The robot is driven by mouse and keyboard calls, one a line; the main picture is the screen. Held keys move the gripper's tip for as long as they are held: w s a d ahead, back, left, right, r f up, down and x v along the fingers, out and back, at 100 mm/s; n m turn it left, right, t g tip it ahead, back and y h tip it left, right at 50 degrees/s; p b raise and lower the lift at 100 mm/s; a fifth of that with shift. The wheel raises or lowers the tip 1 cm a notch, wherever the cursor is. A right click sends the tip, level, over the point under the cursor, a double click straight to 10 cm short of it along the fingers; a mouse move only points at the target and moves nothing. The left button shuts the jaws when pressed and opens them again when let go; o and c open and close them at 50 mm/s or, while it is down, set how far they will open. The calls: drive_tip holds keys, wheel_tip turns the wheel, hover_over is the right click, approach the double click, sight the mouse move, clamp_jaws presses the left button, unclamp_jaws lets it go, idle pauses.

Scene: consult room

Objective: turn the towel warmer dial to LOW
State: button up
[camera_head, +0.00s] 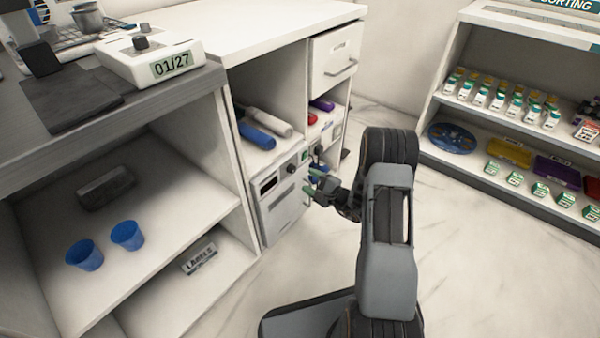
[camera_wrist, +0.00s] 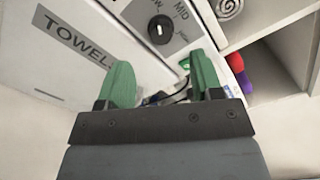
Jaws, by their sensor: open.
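The towel warmer (camera_head: 284,212) is a pale box in the lower compartment of the white cabinet. Its dark round dial (camera_head: 291,169) is on the upper front panel. In the wrist view the dial (camera_wrist: 160,30) shows with a small white mark, beside the printed word MID and a partly cut-off label. I cannot tell which setting it points to. My gripper (camera_head: 310,180) is in front of the warmer. In the wrist view my gripper (camera_wrist: 163,76) has its green fingers apart and empty, with the dial beyond the gap and not touched.
Rolled towels (camera_head: 265,127) lie on the shelf above the warmer. Blue cups (camera_head: 127,235) stand on a shelf at left. The floor (camera_head: 470,260) at right is clear, before a stocked shelf unit.

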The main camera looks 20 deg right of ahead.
drive_tip(key=p+v, duration=0.1)
drive_tip(key=v, duration=0.6)
idle(0.4)
drive_tip(key=s+a+r+n+g+y+p, duration=0.1)
drive_tip(key=s+a+r+n+g+p, duration=0.25)
drive_tip(key=r+p, duration=0.45)
drive_tip(key=s+a+r+n+g+p, duration=0.3)
drive_tip(key=a+r+g+p, duration=0.15)
drive_tip(key=r, duration=0.75)
drive_tip(key=s+a+r+n+g+y+p, duration=0.1)
drive_tip(key=s+a+r+n+g+p, duration=0.3)
drive_tip(key=r, duration=0.5)
drive_tip(key=s+d+r+n+h+p, duration=0.1)
drive_tip(key=s+r+n+h+p, duration=0.1)
drive_tip(key=r+p, duration=0.4)
drive_tip(key=s+d+r+n+h+p, duration=0.1)
drive_tip(key=s+r+h+p, duration=0.3)
drive_tip(key=r, duration=0.9)
drive_tip(key=s+d+r+n+t+h+p, duration=0.1)
drive_tip(key=s+r+n+h+p, duration=0.2)
drive_tip(key=r+h+p, duration=0.3)
wheel_tip(320, 180, up, 3)
drive_tip(key=p, duration=0.4)
drive_tip(key=shift+d+r+h, duration=0.15)
drive_tip(key=shift+d+h, duration=0.15)
drive_tip(key=shift+d, duration=0.05)
drive_tip(key=shift+c, duration=0.4)
